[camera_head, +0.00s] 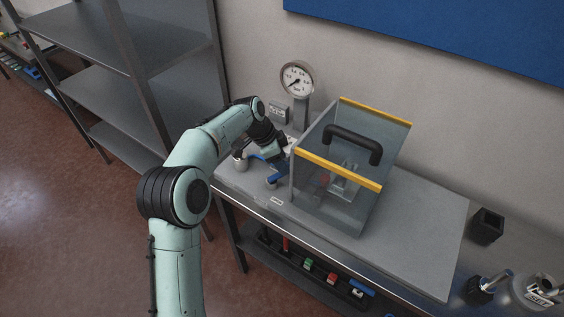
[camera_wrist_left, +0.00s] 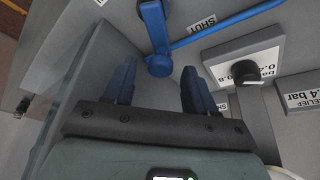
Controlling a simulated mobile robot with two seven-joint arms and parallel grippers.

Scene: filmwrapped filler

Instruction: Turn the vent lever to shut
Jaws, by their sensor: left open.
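The blue vent lever (camera_wrist_left: 154,30) shows in the left wrist view, running from the top edge down to a round blue pivot. My right gripper is not in view.
The clear chamber (camera_head: 385,205) with yellow edges and a black handle stands right of my gripper. A pressure gauge (camera_head: 297,79) is behind. A thin blue rod (camera_wrist_left: 230,24) and a black knob (camera_wrist_left: 242,72) are near the lever.

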